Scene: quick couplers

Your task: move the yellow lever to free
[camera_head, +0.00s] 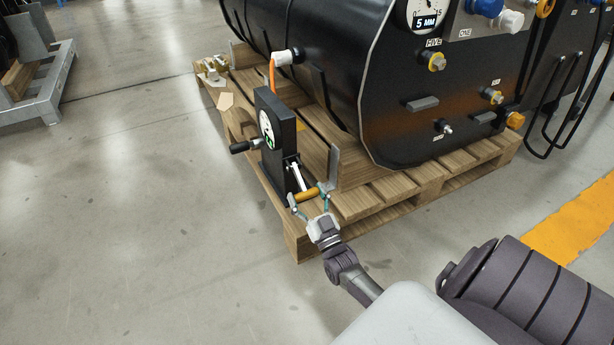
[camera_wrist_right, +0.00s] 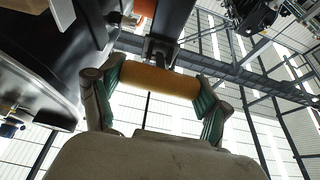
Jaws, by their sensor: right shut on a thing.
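The yellow lever (camera_head: 307,194) is a short yellow-orange bar on a light arm at the lower front of a black upright box (camera_head: 274,140) with a round dial. My right gripper (camera_head: 309,199) is shut on the lever, one finger at each end of the bar. In the right wrist view the lever (camera_wrist_right: 160,80) lies between the two greenish fingertips of the gripper (camera_wrist_right: 158,88), its bracket rising above it. I cannot read any mark for the lever's positions. My left gripper is not in view.
The box stands on a wooden pallet (camera_head: 385,192) beside a large black tank (camera_head: 340,70) with a gauge and several couplers. A black handle (camera_head: 240,147) sticks out left of the box. A metal bracket (camera_head: 334,165) stands close right. Open floor lies left.

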